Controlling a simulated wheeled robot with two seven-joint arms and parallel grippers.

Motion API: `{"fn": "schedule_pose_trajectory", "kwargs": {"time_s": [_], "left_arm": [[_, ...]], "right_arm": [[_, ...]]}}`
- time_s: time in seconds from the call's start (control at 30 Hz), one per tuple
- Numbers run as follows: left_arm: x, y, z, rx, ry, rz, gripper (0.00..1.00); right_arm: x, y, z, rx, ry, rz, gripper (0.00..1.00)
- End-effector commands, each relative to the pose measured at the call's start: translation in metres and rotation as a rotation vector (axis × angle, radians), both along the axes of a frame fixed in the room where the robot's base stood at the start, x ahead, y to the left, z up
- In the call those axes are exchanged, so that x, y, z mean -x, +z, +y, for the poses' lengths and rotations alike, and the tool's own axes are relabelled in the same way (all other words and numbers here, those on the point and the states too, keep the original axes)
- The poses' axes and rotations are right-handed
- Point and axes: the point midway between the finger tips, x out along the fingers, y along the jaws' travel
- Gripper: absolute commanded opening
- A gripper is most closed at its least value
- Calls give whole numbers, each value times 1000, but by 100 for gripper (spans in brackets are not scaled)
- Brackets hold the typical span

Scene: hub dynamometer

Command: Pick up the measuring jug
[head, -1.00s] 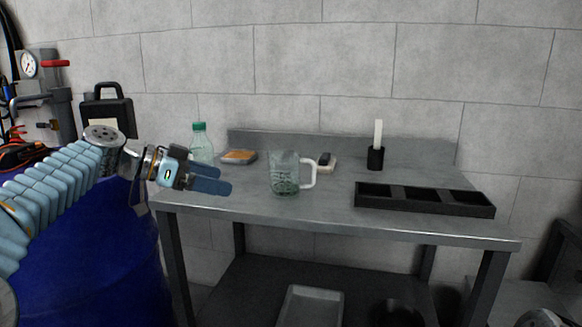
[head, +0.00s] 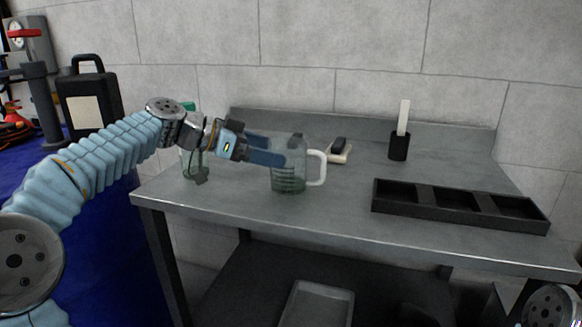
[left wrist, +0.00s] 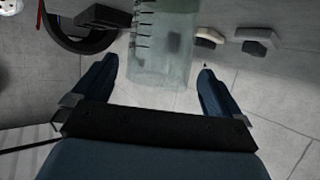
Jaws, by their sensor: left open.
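The measuring jug (head: 288,178) is clear with a greenish tint and a white handle on its right side. It stands upright on the grey metal bench (head: 330,222). My left gripper (head: 279,150) is open, its blue fingers reaching from the left to the jug's upper part and overlapping it in the head view. In the left wrist view the jug (left wrist: 162,45), with dark measuring marks, is ahead of the open left gripper (left wrist: 157,66), roughly between the finger lines. I cannot tell whether a finger touches it. My right gripper is not in view.
A green-capped bottle (head: 190,162) stands behind my left gripper, partly hidden. Behind the jug lies a small dark-and-pale block (head: 339,150). A black cup with a white stick (head: 400,146) and a black compartment tray (head: 458,206) are at the right. The bench front is clear.

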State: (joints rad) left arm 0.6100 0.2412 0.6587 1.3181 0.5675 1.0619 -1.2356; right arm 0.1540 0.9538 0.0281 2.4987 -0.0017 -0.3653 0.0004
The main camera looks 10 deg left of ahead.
Motion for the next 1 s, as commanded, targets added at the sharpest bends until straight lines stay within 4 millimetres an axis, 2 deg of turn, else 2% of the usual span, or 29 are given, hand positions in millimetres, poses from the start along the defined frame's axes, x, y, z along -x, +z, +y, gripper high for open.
{"fn": "schedule_pose_trajectory", "kwargs": {"time_s": [0.17,0.4,0.73,1.0], "left_arm": [[-7,-4,-12,1,-1,1,100],[-25,-18,-42,1,-2,2,100],[-30,-23,-48,0,1,0,100],[-30,-23,-48,0,1,0,59]], "right_arm": [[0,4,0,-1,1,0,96],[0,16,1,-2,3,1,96],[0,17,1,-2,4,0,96],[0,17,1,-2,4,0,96]]}}
